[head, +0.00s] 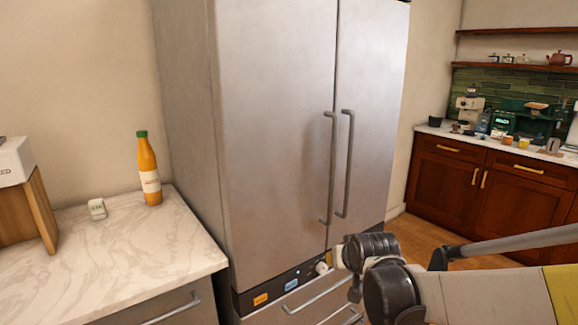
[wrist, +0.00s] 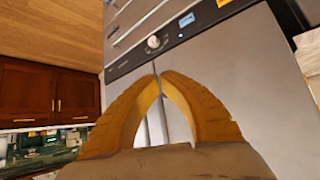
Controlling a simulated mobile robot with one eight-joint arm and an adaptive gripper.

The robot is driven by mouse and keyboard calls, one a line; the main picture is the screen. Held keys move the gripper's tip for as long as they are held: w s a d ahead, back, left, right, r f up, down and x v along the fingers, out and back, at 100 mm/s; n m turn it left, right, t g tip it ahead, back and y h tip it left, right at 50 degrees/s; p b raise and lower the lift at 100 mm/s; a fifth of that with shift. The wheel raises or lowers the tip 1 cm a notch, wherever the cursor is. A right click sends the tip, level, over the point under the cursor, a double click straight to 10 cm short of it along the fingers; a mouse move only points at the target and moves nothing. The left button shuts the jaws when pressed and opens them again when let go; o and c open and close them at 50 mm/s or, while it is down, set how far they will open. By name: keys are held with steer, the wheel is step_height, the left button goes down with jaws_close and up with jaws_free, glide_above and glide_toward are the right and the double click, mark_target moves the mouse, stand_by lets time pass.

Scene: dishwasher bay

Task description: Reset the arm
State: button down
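My arm reaches in from the right of the head view, low in front of the steel refrigerator (head: 275,110). My gripper (head: 338,257) is at the refrigerator's dark control strip, close to a round pale knob (head: 321,267). Whether it touches the knob I cannot tell. In the wrist view, which looks upside down, the two yellow-orange fingers of my gripper (wrist: 158,74) meet at their tips. Nothing is held between them. The knob (wrist: 153,42) shows just past the fingertips on the dark strip.
A marble counter (head: 130,260) at left bears an orange bottle (head: 149,170), a small white item (head: 97,209) and a wooden block (head: 25,215). Wooden cabinets (head: 480,185) with a cluttered top stand at back right. Wooden floor (head: 420,236) lies open between.

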steer(key=s+d+r+g, duration=0.1)
steer(key=s+d, duration=0.2)
steer(key=s, duration=1.1)
steer(key=s+d+m+g+h, duration=0.1)
steer(key=s+d, duration=0.2)
steer(key=s, duration=1.1)
steer(key=shift+s+r, duration=0.15)
steer(key=shift+r, duration=0.25)
